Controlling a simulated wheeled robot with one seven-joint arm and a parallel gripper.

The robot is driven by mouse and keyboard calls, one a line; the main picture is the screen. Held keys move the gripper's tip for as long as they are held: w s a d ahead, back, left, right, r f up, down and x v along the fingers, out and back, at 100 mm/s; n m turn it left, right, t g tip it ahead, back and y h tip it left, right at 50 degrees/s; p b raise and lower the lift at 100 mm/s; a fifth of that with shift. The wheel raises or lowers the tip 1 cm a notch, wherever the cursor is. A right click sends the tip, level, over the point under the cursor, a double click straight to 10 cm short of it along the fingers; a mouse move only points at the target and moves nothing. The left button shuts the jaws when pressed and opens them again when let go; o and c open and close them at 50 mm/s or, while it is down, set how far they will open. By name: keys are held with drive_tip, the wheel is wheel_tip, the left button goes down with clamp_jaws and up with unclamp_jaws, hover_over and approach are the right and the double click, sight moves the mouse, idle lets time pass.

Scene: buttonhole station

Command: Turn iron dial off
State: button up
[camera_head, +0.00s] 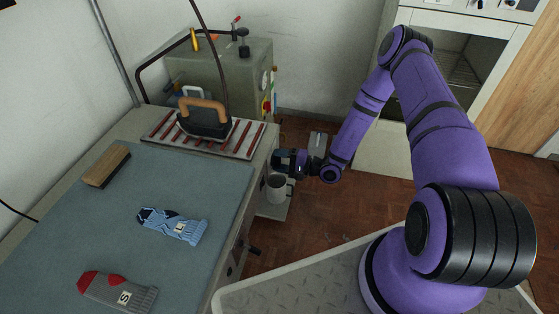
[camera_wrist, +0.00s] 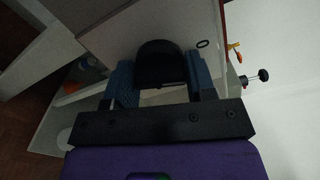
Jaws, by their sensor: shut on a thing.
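In the wrist view, a black rounded dial (camera_wrist: 160,62) stands out from a pale panel. My gripper (camera_wrist: 160,78) has one blue finger on each side of it and is shut on it. In the head view my gripper (camera_head: 287,162) is beside the right edge of the table, and the dial is hidden behind it. The iron (camera_head: 205,122), dark with a wooden handle, rests on a striped rack on the table. No marking on the dial can be read.
A grey-green boiler box (camera_head: 225,68) with valves stands behind the iron. A white cup (camera_head: 277,190) is just below my gripper.

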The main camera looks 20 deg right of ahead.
drive_tip(key=shift+n, duration=1.5)
drive_tip(key=o, duration=0.9)
drive_tip(key=shift+s+d, duration=0.1)
drive_tip(key=v, duration=1)
drive_tip(key=shift+s+d, duration=0.2)
drive_tip(key=shift+d, duration=0.05)
